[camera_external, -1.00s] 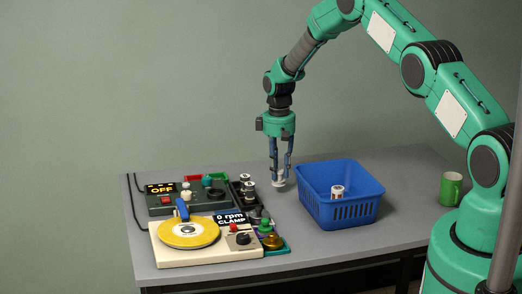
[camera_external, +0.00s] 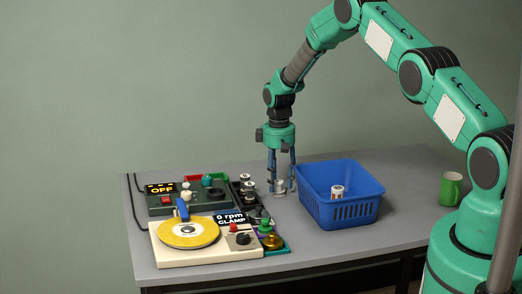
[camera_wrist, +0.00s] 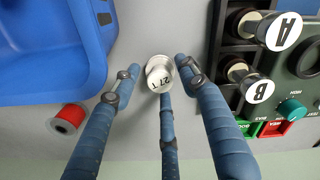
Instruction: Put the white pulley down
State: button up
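The white pulley (camera_external: 279,186) stands on the grey table between the blue basket and the rack of jars. In the wrist view the pulley (camera_wrist: 160,73) shows its marked top face from above. My gripper (camera_external: 281,188) is low over the table with its fingers spread around the pulley. In the wrist view my gripper (camera_wrist: 157,72) shows a clear gap between the left finger and the pulley; the right finger is close beside it. Whether the right or middle finger touches it I cannot tell.
The blue basket (camera_external: 340,214) stands close by on the right, with a white-and-red spool (camera_external: 337,192) in it. A red spool (camera_wrist: 70,117) lies on the table beside the basket. A dark rack (camera_wrist: 229,70) holds jars A and B. A green mug (camera_external: 450,188) is far right.

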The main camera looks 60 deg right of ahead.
aim_at(278, 180)
jog(key=shift+r, duration=0.15)
notch_tip(278, 180, up, 12)
jog(key=shift+p, duration=0.45)
dwell(0.5)
dwell(0.5)
